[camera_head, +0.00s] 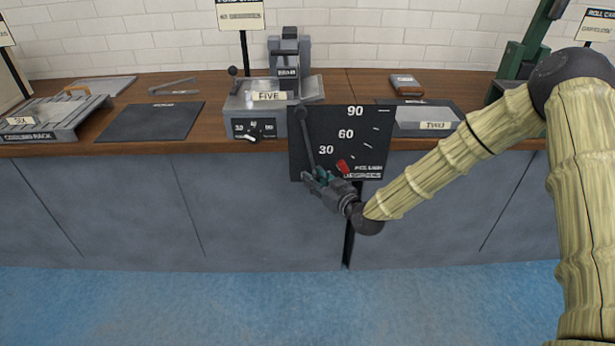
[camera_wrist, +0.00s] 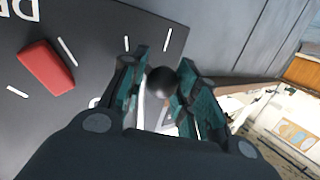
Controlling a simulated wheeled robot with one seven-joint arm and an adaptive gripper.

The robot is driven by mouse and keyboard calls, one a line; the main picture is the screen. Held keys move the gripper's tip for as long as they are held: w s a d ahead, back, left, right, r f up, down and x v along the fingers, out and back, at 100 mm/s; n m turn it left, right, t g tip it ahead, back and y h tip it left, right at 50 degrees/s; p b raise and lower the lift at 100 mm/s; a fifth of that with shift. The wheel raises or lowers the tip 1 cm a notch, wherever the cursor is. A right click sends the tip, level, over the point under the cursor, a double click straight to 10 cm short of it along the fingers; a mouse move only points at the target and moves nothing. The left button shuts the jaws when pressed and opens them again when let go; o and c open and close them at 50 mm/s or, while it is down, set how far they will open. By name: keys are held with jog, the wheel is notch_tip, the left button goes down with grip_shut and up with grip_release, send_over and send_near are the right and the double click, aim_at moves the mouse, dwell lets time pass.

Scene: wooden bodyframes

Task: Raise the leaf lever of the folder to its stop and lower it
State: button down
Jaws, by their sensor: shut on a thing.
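The folder (camera_head: 270,93) is a grey machine on the counter, with a black degree plate (camera_head: 372,125) marked 30, 60 and 90 at its right front. The leaf lever (camera_head: 308,140) is a dark rod on the plate's left side, slanting down from its upper end to my gripper (camera_head: 318,181). My gripper (camera_wrist: 163,72) is shut on the lever's black ball knob (camera_wrist: 160,84), which sits between the teal finger pads in the wrist view. A red pointer (camera_head: 342,166) is low on the plate; it also shows in the wrist view (camera_wrist: 47,68).
A tray marked TWO (camera_head: 423,116) lies to the right and a cooling rack (camera_head: 45,117) to the left. A dark mat (camera_head: 150,121) lies between rack and folder. A green machine (camera_head: 528,50) stands at the far right. The floor (camera_head: 200,305) in front is clear.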

jog(key=d+r+n+g+h+p, duration=0.1)
jog(key=d+r+n+p, duration=0.1)
jog(key=d, duration=0.4)
jog(key=shift+n+h+p, duration=0.3)
jog(key=shift+p, duration=0.35)
jog(key=c, duration=1.1)
grip_release()
jog(key=shift+w, duration=0.1)
jog(key=v, duration=1.2)
jog(key=shift+r, duration=0.15)
